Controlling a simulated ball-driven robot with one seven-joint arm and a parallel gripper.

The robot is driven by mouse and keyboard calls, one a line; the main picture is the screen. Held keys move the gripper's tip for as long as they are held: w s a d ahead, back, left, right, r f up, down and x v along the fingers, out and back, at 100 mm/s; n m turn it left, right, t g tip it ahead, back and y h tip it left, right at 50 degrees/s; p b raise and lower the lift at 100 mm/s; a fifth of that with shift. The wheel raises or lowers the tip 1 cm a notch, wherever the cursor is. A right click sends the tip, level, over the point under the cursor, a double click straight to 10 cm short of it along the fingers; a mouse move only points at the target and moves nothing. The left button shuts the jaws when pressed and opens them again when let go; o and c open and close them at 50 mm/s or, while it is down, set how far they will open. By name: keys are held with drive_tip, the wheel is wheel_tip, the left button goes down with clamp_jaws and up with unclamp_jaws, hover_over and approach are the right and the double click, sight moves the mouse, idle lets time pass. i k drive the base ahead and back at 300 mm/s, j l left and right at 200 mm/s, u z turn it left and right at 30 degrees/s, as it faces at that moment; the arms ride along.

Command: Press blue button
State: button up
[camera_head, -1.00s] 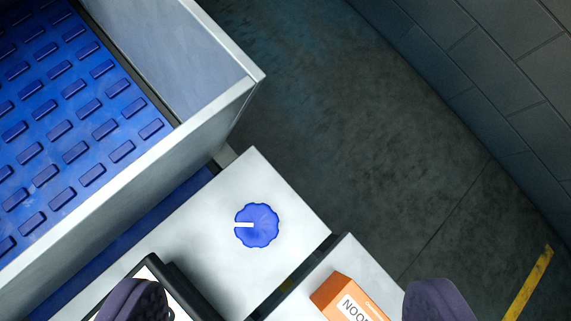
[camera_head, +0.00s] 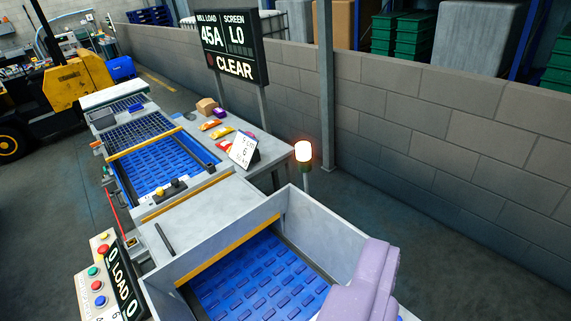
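A control panel (camera_head: 84,276) stands at the lower left, with a column of coloured buttons on its pale face. The blue button (camera_head: 100,301) sits low on the panel, below a green button (camera_head: 93,271) and a red one (camera_head: 103,249). My gripper (camera_head: 368,280) shows as purple finger parts at the bottom right, in front of the blue belt and far to the right of the panel. The fingers overlap in this view, so their opening is unclear. Nothing is seen held.
A metal-walled blue conveyor (camera_head: 255,280) lies between panel and gripper. Beyond are a table (camera_head: 262,143) with packages, a lit lamp (camera_head: 303,151), a "CLEAR" sign (camera_head: 233,47), a block wall (camera_head: 440,120) and a yellow forklift (camera_head: 75,80).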

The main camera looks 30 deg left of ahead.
sight(100, 301)
drive_tip(key=u, duration=1.9)
